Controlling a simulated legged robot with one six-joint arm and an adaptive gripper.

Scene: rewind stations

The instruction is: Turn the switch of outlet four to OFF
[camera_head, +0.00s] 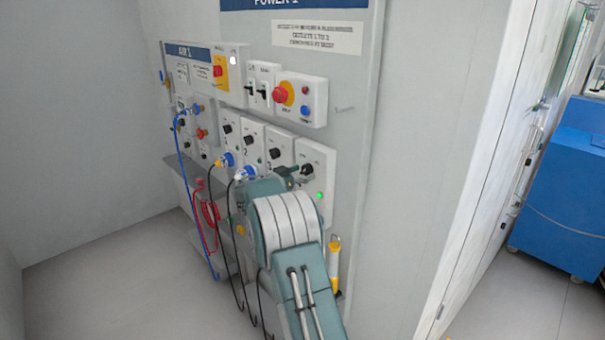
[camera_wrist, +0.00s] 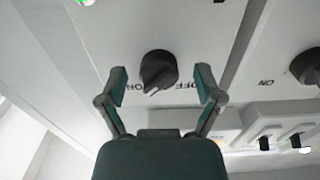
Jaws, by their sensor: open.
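Outlet four (camera_head: 326,165) is the rightmost white panel in the lower row on the board, with a lit green lamp (camera_head: 319,195). Its black rotary switch (camera_head: 307,170) also shows in the wrist view (camera_wrist: 158,69), where the ON and OFF lettering appears upside down. The white pointer mark lies on the lettering side, toward the ON end, though its exact setting is hard to tell. My gripper (camera_wrist: 160,86) is open, one finger on each side of the switch, with gaps between fingers and switch. In the head view my arm hides the panel's lower left.
Neighbouring outlets with black switches (camera_head: 273,153) stand to the left. A red emergency button (camera_head: 280,95) sits above. Plugged cables (camera_head: 238,230) hang left of my arm, and a yellow cylindrical item (camera_head: 334,258) is at its right. A blue cabinet (camera_head: 560,190) stands far right.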

